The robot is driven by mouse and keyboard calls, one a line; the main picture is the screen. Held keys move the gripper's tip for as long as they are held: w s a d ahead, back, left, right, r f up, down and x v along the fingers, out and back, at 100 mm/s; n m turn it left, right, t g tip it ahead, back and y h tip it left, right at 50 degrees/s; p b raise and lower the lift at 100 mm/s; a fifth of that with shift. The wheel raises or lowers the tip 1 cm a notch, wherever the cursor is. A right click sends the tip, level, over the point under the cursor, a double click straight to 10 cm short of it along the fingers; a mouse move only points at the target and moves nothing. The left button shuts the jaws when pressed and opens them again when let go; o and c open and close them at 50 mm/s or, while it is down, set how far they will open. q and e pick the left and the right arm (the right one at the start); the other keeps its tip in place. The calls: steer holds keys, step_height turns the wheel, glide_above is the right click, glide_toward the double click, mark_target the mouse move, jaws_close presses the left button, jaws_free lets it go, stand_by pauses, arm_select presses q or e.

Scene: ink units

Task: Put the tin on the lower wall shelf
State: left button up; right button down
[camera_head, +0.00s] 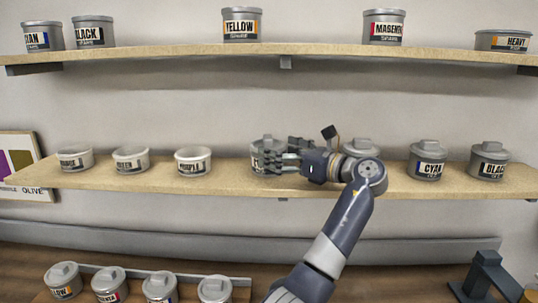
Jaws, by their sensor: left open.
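A grey lidded tin (259,162) stands upright on the lower wall shelf (230,180), near its middle. Its label is mostly hidden by my fingers. My left gripper (279,156) is open at the right side of this tin, with its fingers pointing left across part of it. I cannot tell whether they touch it. My right gripper is not in view.
White tubs (193,161) stand left on the lower shelf. A tin (360,146) sits behind my wrist; cyan (428,160) and black (489,161) tins stand right. The upper shelf (300,50) holds several tins. Below, lidded tins (110,285) line the counter.

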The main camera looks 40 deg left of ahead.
arm_select(q)
steer(key=d+b, duration=0.1)
steer(key=d, duration=0.3)
steer(key=d+b, duration=0.1)
steer(key=d, duration=0.2)
steer(key=shift+w+d, duration=0.2)
steer(key=shift+d, duration=0.45)
